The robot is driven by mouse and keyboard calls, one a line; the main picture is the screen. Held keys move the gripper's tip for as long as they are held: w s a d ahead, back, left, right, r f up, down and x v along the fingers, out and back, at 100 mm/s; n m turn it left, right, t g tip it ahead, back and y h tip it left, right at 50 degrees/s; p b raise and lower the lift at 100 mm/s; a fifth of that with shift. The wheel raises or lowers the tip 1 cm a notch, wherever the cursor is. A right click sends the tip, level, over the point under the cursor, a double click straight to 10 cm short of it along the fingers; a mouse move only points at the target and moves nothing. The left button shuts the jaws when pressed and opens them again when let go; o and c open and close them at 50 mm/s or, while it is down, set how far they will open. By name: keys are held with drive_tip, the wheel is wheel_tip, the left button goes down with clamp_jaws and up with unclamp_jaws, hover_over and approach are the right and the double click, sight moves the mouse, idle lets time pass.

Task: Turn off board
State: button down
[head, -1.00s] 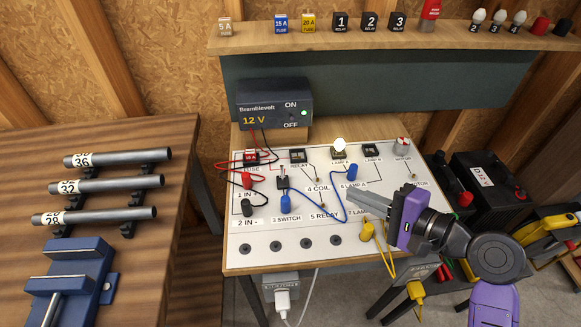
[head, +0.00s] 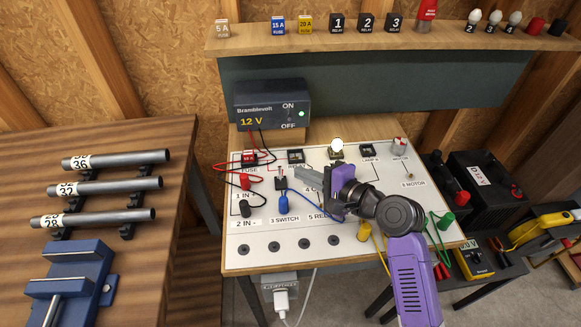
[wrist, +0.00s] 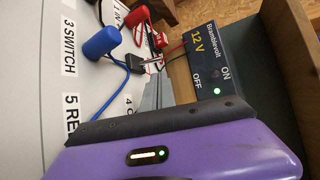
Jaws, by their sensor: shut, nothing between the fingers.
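The white test board (head: 265,250) lies on a wooden bench. Behind it stands the dark Bramblevolt supply (head: 272,104), showing 12 V, with ON and OFF labels and a lit green light. It also shows at the right of the wrist view (wrist: 208,62). A lamp on the board (head: 337,147) glows. The board's small switch (head: 281,183) sits near the blue plug (head: 283,203). My gripper (head: 304,176) is shut and empty, above the board just right of that switch and in front of the supply. In the wrist view its grey fingers (wrist: 155,97) point toward the supply.
Red, black and blue wires loop over the board's left half; a red fuse (head: 249,156) sits there. A shelf (head: 250,41) with fuses, relays and bulbs runs above. A table with pipes (head: 115,186) stands left, a battery (head: 480,180) right.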

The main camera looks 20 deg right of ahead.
sight(280, 172)
drive_tip(key=shift+x, duration=2.45)
drive_tip(key=shift+r+p, duration=0.1)
drive_tip(key=shift+p, duration=0.25)
drive_tip(key=shift+s+a+r+p, duration=0.15)
drive_tip(key=shift+s+r+p, duration=0.15)
drive_tip(key=shift+p, duration=0.6)
drive_tip(key=shift+s+a+f+p, duration=0.15)
drive_tip(key=shift+s+p, duration=0.3)
drive_tip(key=shift+p, duration=0.2)
drive_tip(key=shift+s+f, duration=0.1)
drive_tip(key=shift+f, duration=0.1)
drive_tip(key=shift+s+a+r+p, duration=0.2)
drive_tip(key=shift+s+r+p, duration=0.1)
drive_tip(key=shift+s+p, duration=0.2)
drive_tip(key=shift+s+a, duration=0.1)
drive_tip(key=shift+s, duration=0.1)
